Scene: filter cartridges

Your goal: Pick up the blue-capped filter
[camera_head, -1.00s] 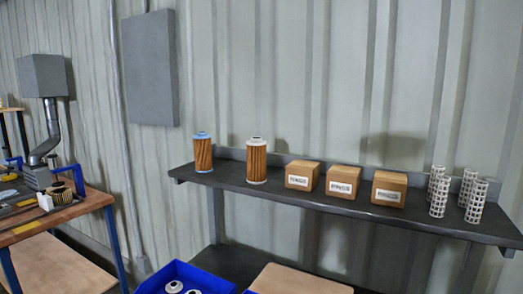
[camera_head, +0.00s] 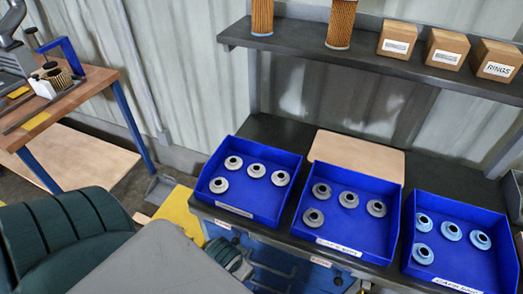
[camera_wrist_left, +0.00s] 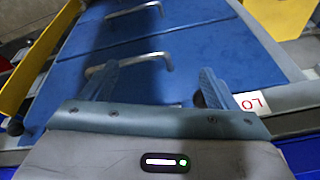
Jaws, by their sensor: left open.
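The blue-capped filter (camera_head: 262,18) stands on the dark upper shelf at the top of the head view. Only its lower part shows: orange-brown pleats and a blue bottom rim; its cap is cut off by the frame edge. A second filter (camera_head: 341,24) with a pale bottom rim stands to its right, also cut off at the top. My left gripper (camera_wrist_left: 157,85) is open in the left wrist view, with nothing between its fingers. It faces blue drawer fronts (camera_wrist_left: 190,50) with metal handles, away from the shelf. My right gripper is not in view.
Cardboard boxes (camera_head: 396,40) stand to the right on the upper shelf (camera_head: 300,38). Below, blue bins hold ring-shaped caps: grey in the left bin (camera_head: 240,206) and middle bin (camera_head: 345,232), light blue in the right bin (camera_head: 465,262). A wooden workbench (camera_head: 75,100) stands at left.

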